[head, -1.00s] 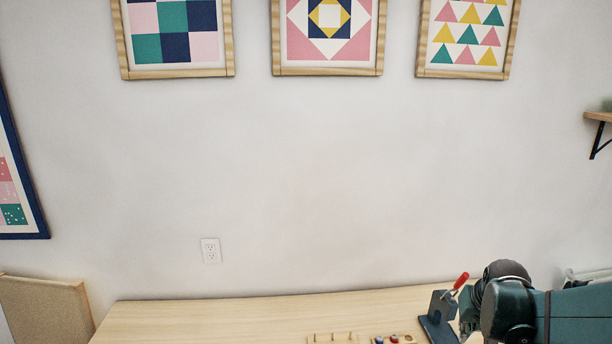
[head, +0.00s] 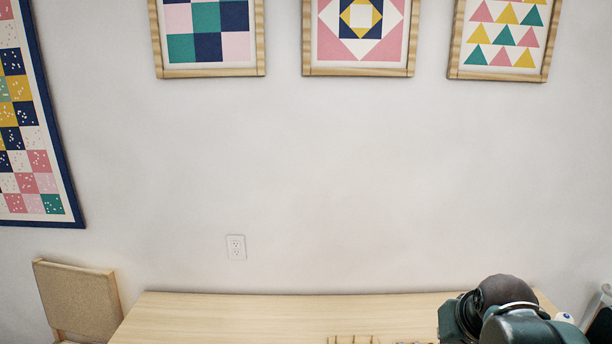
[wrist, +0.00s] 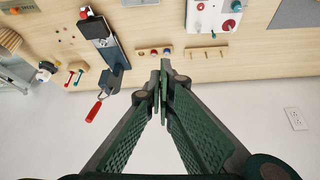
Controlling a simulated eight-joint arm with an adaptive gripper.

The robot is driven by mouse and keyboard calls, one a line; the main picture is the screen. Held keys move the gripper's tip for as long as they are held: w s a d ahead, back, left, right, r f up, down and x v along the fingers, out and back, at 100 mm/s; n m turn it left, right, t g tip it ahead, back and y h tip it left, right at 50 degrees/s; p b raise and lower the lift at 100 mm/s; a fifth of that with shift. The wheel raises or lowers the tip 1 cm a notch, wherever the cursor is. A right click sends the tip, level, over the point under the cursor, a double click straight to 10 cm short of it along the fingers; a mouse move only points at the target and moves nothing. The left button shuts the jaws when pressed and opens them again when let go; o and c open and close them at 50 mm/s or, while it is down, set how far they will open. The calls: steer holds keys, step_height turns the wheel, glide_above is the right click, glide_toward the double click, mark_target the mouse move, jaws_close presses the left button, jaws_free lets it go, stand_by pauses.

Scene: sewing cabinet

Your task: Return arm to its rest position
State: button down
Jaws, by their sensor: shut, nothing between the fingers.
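My gripper (wrist: 163,82) shows in the wrist view with its two green, ridged fingers closed together at the tips and nothing between them. It is in front of the white wall and the table edge, apart from the tools on the table. In the head view my arm covers the lower right, and the gripper's fingers are not visible there.
The wooden table (head: 230,312) runs along the wall. A dark clamp-like tool with a red handle (wrist: 93,112), a small peg rack (wrist: 207,52) and spools (wrist: 154,52) lie near its edge. A chair (head: 80,300) stands at left. The left tabletop is clear.

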steer(key=s+a+r+n+t+y, duration=0.1)
steer(key=s+a+r, duration=0.1)
steer(key=s+a, duration=0.6)
steer(key=shift+a+r+n, duration=0.3)
steer(key=shift+a+n, duration=0.1)
steer(key=shift+a, duration=0.65)
